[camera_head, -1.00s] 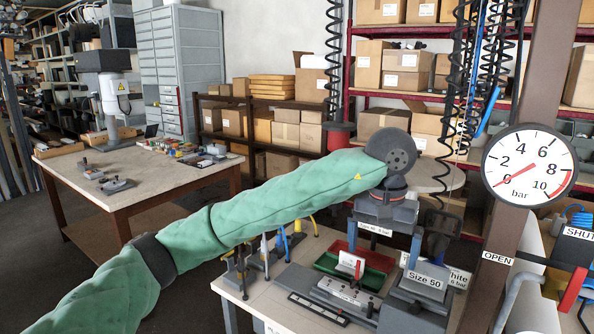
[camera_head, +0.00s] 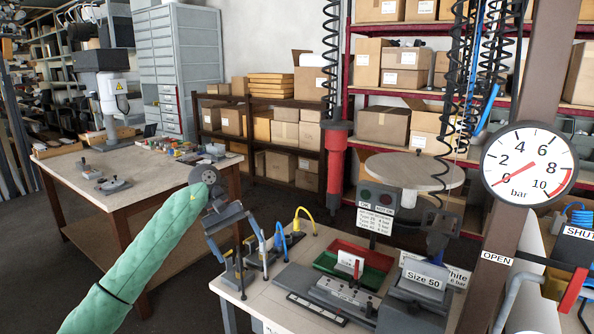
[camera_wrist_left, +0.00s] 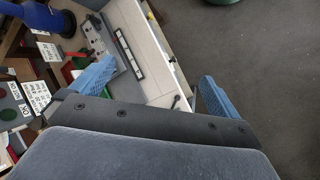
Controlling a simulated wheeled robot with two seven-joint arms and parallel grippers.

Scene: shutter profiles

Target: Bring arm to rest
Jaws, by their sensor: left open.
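My left arm (camera_head: 150,255), in a green padded sleeve, comes in from the lower left and rises to its dark wrist. My left gripper (camera_head: 237,243) hangs above the left end of the near workbench (camera_head: 262,308), beside the hoses there. In the left wrist view, the blue fingers of this gripper (camera_wrist_left: 155,88) stand wide apart with nothing held between them. The floor and the bench edge show beyond them. My right gripper is in neither view.
The bench holds a red and green tray (camera_head: 352,262), a fixture labelled Size 50 (camera_head: 420,280) and several small tools with blue and yellow hoses (camera_head: 297,228). A second table (camera_head: 150,168) stands behind left. A pressure gauge (camera_head: 528,168) is on a post at right. Dark floor lies between the tables.

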